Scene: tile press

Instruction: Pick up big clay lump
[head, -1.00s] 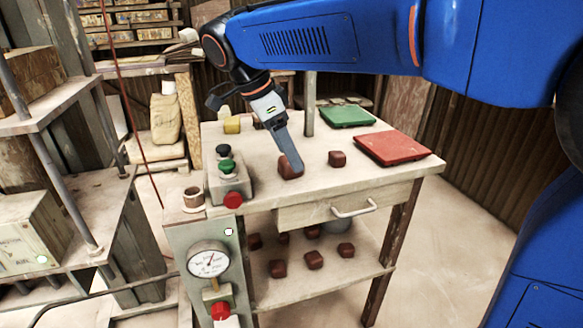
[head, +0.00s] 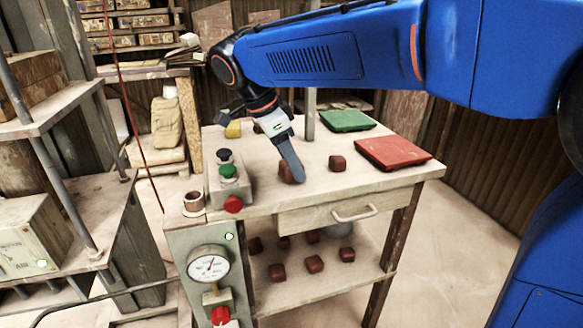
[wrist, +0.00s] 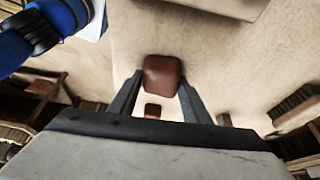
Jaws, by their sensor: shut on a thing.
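The big clay lump (head: 286,173) is a reddish-brown rounded block at the table top. My gripper (head: 293,174) comes down from above and is shut on it. In the head view one finger covers the lump's right side. In the wrist view the big clay lump (wrist: 162,76) sits between the two fingertips of my gripper (wrist: 161,86). I cannot tell whether it still touches the table. A smaller clay lump (head: 337,163) lies apart on the table to the right, and a small brown lump (wrist: 152,110) shows between the fingers in the wrist view.
The pale table (head: 320,192) also carries a red tile (head: 393,152), a green tile (head: 347,120) and a button box (head: 229,179) left of my gripper. A post (head: 310,115) stands behind. Several lumps (head: 313,264) lie on the lower shelf.

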